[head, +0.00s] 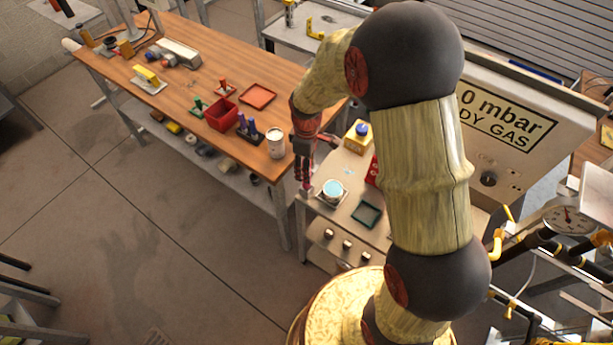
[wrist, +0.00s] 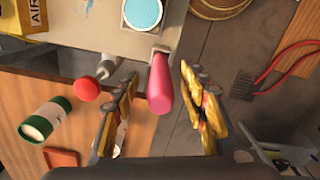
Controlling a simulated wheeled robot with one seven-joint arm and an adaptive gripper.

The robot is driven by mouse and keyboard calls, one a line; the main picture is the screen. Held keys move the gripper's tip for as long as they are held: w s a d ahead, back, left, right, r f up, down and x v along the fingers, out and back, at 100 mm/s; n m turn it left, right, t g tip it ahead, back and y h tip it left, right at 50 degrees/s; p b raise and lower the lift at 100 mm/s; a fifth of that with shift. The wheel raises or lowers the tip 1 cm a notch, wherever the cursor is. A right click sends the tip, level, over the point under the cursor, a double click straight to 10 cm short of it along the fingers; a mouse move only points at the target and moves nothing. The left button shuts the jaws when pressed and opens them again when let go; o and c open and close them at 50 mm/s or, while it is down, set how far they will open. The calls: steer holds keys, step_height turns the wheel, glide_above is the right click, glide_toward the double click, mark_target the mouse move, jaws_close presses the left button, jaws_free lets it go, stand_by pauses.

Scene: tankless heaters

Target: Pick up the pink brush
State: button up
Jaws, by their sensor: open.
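The pink brush (wrist: 160,85) shows in the wrist view as a rounded pink handle. It points toward my palm from the edge of the grey side table. Its far end meets a small light mount or base there, and its bristles cannot be made out. My gripper (wrist: 159,98) is open, with one finger on each side of the handle and a visible gap to both. In the head view my gripper (head: 304,172) hangs at the left edge of the side table (head: 345,163), and the brush there is too small and covered to make out clearly.
A container with blue contents (wrist: 143,14) stands close beyond the brush, also in the head view (head: 333,190). A red round knob (wrist: 87,88) and a green-and-white can (wrist: 45,120) lie left. The wooden workbench (head: 180,95) holds several tools and a red bin (head: 221,114).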

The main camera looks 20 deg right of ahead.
steer(key=shift+f, duration=0.85)
jaws_close()
